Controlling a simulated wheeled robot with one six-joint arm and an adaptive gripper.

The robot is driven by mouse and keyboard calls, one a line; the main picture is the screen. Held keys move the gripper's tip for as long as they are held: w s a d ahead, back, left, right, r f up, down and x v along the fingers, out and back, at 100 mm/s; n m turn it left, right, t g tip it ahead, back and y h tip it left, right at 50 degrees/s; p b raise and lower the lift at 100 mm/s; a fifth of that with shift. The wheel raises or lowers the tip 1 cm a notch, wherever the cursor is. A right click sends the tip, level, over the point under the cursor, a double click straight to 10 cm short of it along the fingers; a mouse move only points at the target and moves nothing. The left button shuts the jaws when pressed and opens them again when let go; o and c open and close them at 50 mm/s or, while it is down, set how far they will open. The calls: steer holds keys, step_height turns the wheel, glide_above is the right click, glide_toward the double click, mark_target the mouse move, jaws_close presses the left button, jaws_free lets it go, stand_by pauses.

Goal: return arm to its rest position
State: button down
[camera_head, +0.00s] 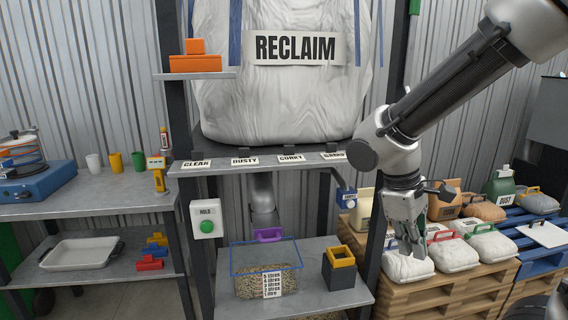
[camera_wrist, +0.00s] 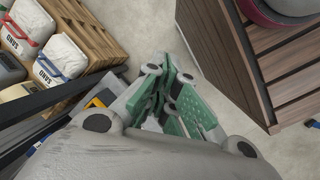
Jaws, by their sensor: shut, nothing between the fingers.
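My arm reaches in from the upper right in the head view, with my gripper (camera_head: 416,250) hanging down at its end. The gripper is shut and empty. In the head view it overlaps the white sacks on the pallets; I cannot tell how far it is from them. In the wrist view my gripper (camera_wrist: 172,118) shows its green-padded fingers closed together above the floor, with a grey shelf edge and a yellow-rimmed box beside it.
A white RECLAIM bag (camera_head: 285,90) hangs over a labelled shelf. A clear bin (camera_head: 265,268) and a yellow-rimmed box (camera_head: 340,266) stand on the lower shelf. Sacks (camera_head: 458,252) lie on wooden pallets at right. A slatted brown box (camera_wrist: 255,75) stands right in the wrist view.

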steer(key=s+d+r+m+t+y, duration=0.3)
steer(key=s+d+r+m+t, duration=0.2)
steer(key=d+r, duration=0.5)
steer(key=s+m, duration=0.2)
steer(key=m, duration=0.1)
steer(key=shift+d, duration=0.35)
